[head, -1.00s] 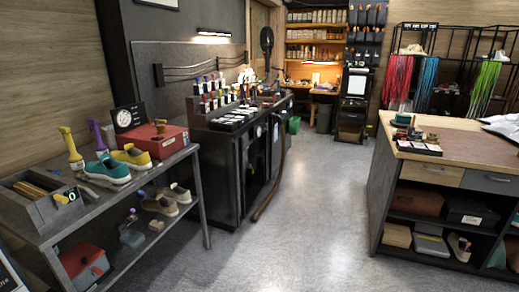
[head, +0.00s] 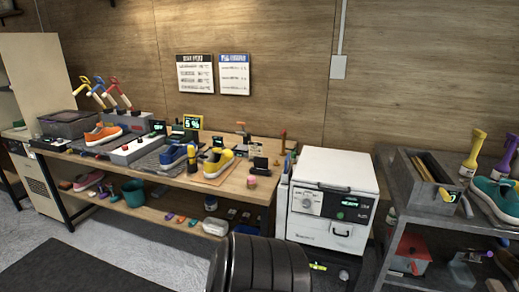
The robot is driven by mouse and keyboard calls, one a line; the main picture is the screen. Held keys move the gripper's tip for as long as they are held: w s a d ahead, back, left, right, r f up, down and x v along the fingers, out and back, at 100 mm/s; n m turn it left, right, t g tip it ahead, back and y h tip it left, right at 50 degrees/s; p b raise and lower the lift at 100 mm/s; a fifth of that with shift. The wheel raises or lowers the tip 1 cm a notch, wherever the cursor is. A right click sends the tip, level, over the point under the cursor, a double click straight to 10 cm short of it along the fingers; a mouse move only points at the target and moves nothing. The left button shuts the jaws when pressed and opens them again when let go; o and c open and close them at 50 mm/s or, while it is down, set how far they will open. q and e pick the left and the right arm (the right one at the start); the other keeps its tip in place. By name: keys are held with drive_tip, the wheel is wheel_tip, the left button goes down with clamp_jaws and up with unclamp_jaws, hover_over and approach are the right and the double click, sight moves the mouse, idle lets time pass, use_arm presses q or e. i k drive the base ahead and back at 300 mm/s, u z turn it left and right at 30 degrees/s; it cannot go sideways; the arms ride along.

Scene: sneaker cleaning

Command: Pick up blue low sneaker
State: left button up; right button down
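A blue low sneaker (head: 174,155) stands on the long wooden workbench (head: 240,184) against the wall. It is just left of a yellow sneaker (head: 217,163), and its details are small at this distance. An orange sneaker (head: 103,135) is further left on the same bench. A teal sneaker (head: 494,199) is on the dark shelf unit at the right. Neither of my grippers shows in the head view.
A large black ribbed rounded object (head: 260,268) stands in front of the bench's right end. A white oven-like machine (head: 330,210) is right of the bench. Its lower shelf holds a teal bucket (head: 133,191). Open floor and a dark mat (head: 85,268) lie at the front left.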

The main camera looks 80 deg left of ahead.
sight(176, 154)
drive_tip(key=u, duration=2.8)
drive_tip(key=i, duration=1.65)
